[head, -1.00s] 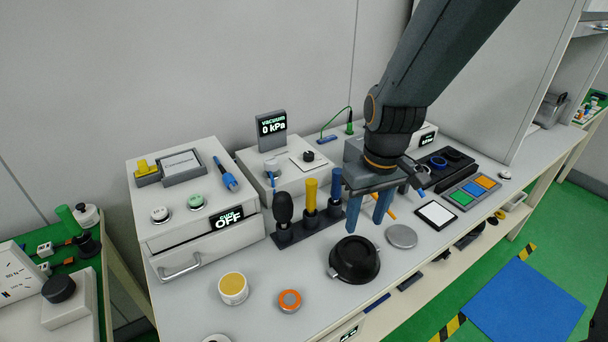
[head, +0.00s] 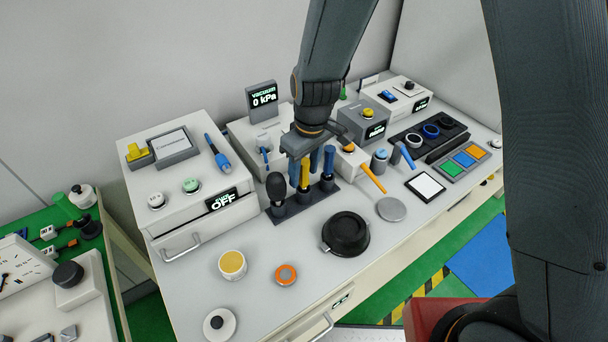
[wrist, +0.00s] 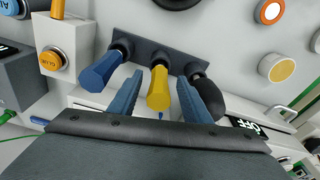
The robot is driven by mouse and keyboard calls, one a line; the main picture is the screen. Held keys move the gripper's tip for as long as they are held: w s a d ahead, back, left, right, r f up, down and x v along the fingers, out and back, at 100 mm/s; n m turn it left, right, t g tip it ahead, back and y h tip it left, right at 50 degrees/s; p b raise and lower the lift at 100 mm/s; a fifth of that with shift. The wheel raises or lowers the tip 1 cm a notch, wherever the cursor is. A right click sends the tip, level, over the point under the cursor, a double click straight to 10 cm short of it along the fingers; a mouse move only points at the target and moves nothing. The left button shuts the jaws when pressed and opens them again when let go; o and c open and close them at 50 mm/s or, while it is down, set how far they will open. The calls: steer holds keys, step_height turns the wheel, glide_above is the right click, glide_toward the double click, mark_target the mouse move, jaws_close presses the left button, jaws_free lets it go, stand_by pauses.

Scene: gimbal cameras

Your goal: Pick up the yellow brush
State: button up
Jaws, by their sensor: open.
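The yellow brush (head: 305,174) stands upright in the middle slot of a dark rack (head: 315,198). A black-handled tool (head: 276,187) stands on its left and a blue-handled one (head: 328,163) on its right. My gripper (head: 304,179) is open over the rack, pointing down. In the wrist view, the yellow handle (wrist: 158,90) shows between the two blue fingers of my gripper (wrist: 159,78), with a gap visible on each side. The brush's lower end is hidden in its holder.
A black round dish (head: 346,234) and a yellow-topped jar (head: 232,264) stand in front of the rack. A white drawer box (head: 170,230) is at left. An orange-handled tool (head: 371,178) and a metal disc (head: 391,209) lie to the right.

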steer(key=shift+w+f+p, duration=0.1)
steer(key=shift+f+p, duration=0.25)
steer(key=shift+f, duration=1)
steer(key=shift+c, duration=0.2)
steer(key=c, duration=1.1)
steer(key=shift+o, duration=0.2)
steer(key=shift+r, duration=0.1)
steer(key=shift+r+b, duration=1.35)
steer(key=shift+r, duration=3.55)
